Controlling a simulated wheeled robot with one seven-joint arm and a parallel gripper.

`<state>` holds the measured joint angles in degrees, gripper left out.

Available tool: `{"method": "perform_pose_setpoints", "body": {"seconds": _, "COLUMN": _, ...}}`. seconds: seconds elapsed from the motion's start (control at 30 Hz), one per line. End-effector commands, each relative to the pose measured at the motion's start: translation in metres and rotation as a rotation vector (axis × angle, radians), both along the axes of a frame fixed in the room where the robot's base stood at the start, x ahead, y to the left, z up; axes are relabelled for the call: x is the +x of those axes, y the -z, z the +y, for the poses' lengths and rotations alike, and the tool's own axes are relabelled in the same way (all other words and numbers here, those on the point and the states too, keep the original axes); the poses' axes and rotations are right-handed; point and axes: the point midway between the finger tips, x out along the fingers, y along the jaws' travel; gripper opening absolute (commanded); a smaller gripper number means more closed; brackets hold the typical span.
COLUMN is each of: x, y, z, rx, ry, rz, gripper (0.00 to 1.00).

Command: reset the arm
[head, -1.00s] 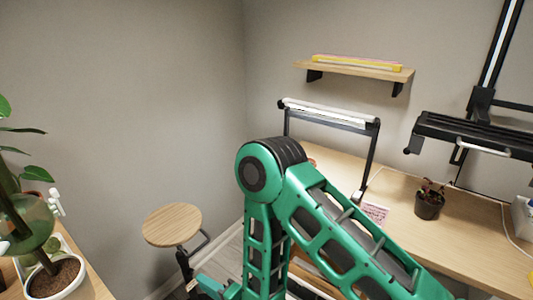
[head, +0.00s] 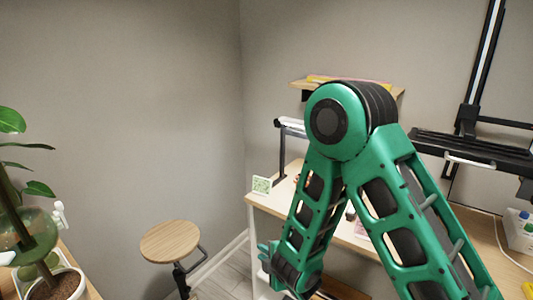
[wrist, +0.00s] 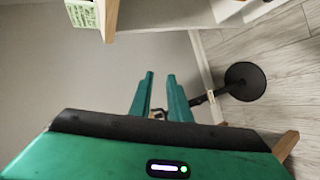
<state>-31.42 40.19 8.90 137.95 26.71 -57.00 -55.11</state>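My green arm fills the middle and right of the head view, with its elbow raised in front of the desk and shelf. The forearm hangs down from the elbow, and its lower end shows near the bottom of the picture. In the wrist view, my gripper (wrist: 160,76) has its two green fingers apart, with clear space between their tips. I see nothing held between them; a small dark part behind the fingers looks farther off.
A round wooden stool (head: 170,241) stands left of the arm. A potted plant (head: 55,284) is at the far left. The desk (head: 340,231) stands behind my arm, with a green patterned card (head: 262,185) at its left end. A wall shelf (head: 297,84) is above. Floor shows beside the stool.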

Motion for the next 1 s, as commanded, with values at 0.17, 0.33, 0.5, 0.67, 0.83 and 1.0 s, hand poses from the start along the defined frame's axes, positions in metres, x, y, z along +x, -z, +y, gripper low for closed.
{"method": "perform_pose_setpoints", "body": {"seconds": 0.17, "x": 0.026, "y": -0.038, "z": -0.101, "rx": 0.045, "ry": 0.291, "rz": 0.133, "gripper": 0.17}}
{"method": "perform_pose_setpoints", "body": {"seconds": 0.33, "x": 0.020, "y": -0.068, "z": -0.195, "rx": 0.115, "ry": 0.572, "rz": 0.261, "gripper": 0.17}}
{"method": "perform_pose_setpoints", "body": {"seconds": 0.5, "x": -0.011, "y": -0.097, "z": -0.279, "rx": 0.211, "ry": 0.855, "rz": 0.383, "gripper": 0.17}}
{"method": "perform_pose_setpoints", "body": {"seconds": 0.67, "x": -0.060, "y": -0.123, "z": -0.345, "rx": 0.323, "ry": 1.121, "rz": 0.493, "gripper": 0.17}}
{"method": "perform_pose_setpoints", "body": {"seconds": 0.83, "x": -0.127, "y": -0.148, "z": -0.395, "rx": 0.460, "ry": 1.395, "rz": 0.610, "gripper": 0.17}}
{"method": "perform_pose_setpoints", "body": {"seconds": 1.0, "x": -0.204, "y": -0.170, "z": -0.424, "rx": 0.612, "ry": 1.655, "rz": 0.729, "gripper": 0.17}}
